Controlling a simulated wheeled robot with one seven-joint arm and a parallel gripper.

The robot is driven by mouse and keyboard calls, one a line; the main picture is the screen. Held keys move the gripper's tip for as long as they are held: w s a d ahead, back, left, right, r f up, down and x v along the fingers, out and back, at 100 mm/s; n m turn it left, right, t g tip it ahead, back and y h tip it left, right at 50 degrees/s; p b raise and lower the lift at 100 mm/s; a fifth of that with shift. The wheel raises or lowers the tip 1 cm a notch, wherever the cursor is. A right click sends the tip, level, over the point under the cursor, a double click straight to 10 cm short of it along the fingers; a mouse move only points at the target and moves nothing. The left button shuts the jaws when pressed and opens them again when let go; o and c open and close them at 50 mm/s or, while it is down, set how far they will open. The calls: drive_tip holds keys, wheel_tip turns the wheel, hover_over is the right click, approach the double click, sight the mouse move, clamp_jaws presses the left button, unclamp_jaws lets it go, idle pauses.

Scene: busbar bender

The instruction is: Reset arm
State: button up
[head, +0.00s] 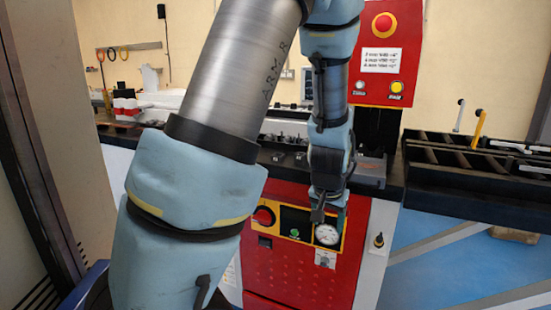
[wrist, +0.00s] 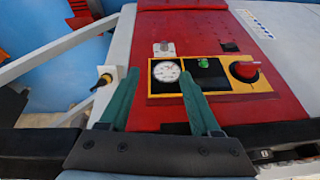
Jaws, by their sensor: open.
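My gripper (head: 318,212) points down in front of the red machine cabinet (head: 275,262), close to its control panel. In the wrist view its two green fingers (wrist: 160,74) are apart, with nothing held between them. The round white gauge (wrist: 166,71) shows beyond the gap between the fingertips; it also shows in the head view (head: 327,235) just below my gripper. A green button (head: 294,233) and a red knob (head: 264,216) sit on the same yellow-edged panel. Whether the fingers touch the panel cannot be told.
A red upper panel (head: 382,50) carries a red emergency button (head: 384,24). A black rack (head: 470,180) stands at the right. A keyed switch (head: 379,240) sticks out right of the cabinet. My arm hides part of the machine's bench. Blue floor lies open at the lower right.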

drive_tip(key=s+a+r+n+g, duration=0.1)
drive_tip(key=s+a, duration=0.3)
drive_tip(key=a, duration=0.6)
drive_tip(key=s+a+r+n+g+y, duration=0.1)
drive_tip(key=s+a+r+n, duration=0.2)
drive_tip(key=a, duration=0.7)
drive_tip(key=shift+s+a+r+n+g, duration=0.25)
drive_tip(key=shift+s+n+g, duration=0.15)
drive_tip(key=shift+n, duration=0.2)
